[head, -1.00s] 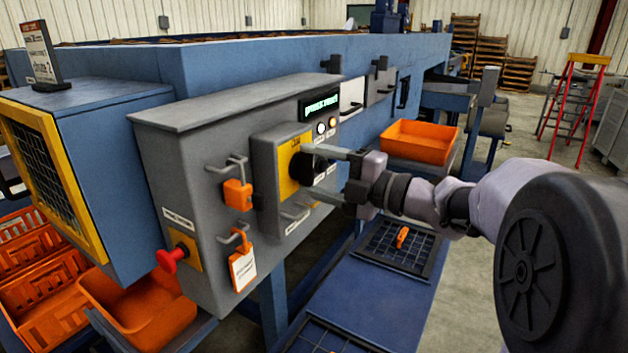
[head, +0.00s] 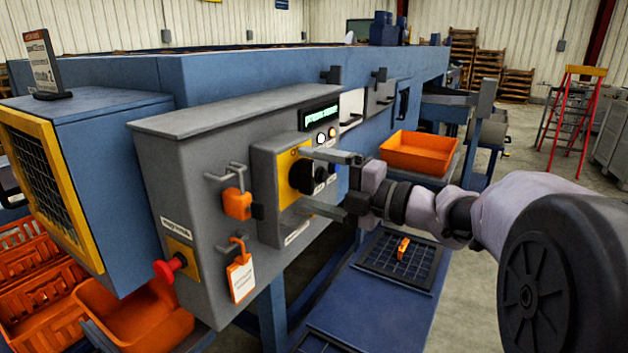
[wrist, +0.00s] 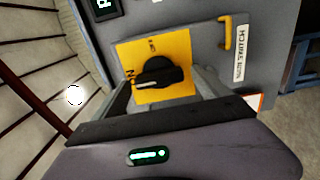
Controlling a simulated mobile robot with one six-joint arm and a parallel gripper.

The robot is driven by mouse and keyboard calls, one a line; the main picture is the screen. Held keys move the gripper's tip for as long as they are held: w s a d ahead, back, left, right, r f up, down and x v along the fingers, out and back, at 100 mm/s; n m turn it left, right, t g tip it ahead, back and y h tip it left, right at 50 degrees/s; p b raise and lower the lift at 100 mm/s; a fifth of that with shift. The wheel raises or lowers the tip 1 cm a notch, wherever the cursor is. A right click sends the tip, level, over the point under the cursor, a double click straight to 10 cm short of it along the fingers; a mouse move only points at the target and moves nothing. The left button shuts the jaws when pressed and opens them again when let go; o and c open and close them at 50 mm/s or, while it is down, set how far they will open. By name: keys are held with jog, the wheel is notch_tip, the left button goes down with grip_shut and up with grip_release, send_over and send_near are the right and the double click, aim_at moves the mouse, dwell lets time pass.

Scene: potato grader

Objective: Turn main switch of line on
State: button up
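The main switch is a black rotary knob (head: 301,174) on a yellow plate (head: 286,190), on the front of the grey control box (head: 190,160). My gripper (head: 312,181) is open, facing the plate, with one finger above and one below the knob in the head view. The knob lies between the fingers; I cannot tell whether they touch it.
An orange padlock (head: 238,204) and an orange-and-white tag (head: 241,277) hang left of the switch. A red emergency button (head: 168,267) is lower left. A lit display (head: 321,116) and small lamps sit above right. A blue surface with a grid (head: 385,262) lies below.

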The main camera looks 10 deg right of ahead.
jog(key=p+v, duration=0.5)
jog(key=v, duration=1.2)
jog(key=shift+d+p, duration=0.2)
jog(key=shift+p, duration=0.15)
jog(key=shift+s+r, duration=0.1)
jog(key=shift+s, duration=0.05)
jog(key=w+d+r+m+t+h, duration=0.2)
jog(key=w+r+m+t+h, duration=0.5)
jog(key=m+h, duration=0.8)
jog(key=s+a+f+m+g+y, duration=0.2)
jog(key=s+a+f+m+g, duration=0.5)
jog(key=s, duration=0.4)
jog(key=s+a+f+m+g+y, duration=0.2)
jog(key=s+a+f+m+g, duration=0.5)
jog(key=s+a+f+m, duration=0.2)
jog(key=s+a+f, duration=0.2)
jog(key=s, duration=0.1)
jog(key=shift+s+f+m, duration=0.25)
jog(key=shift+m, duration=0.05)
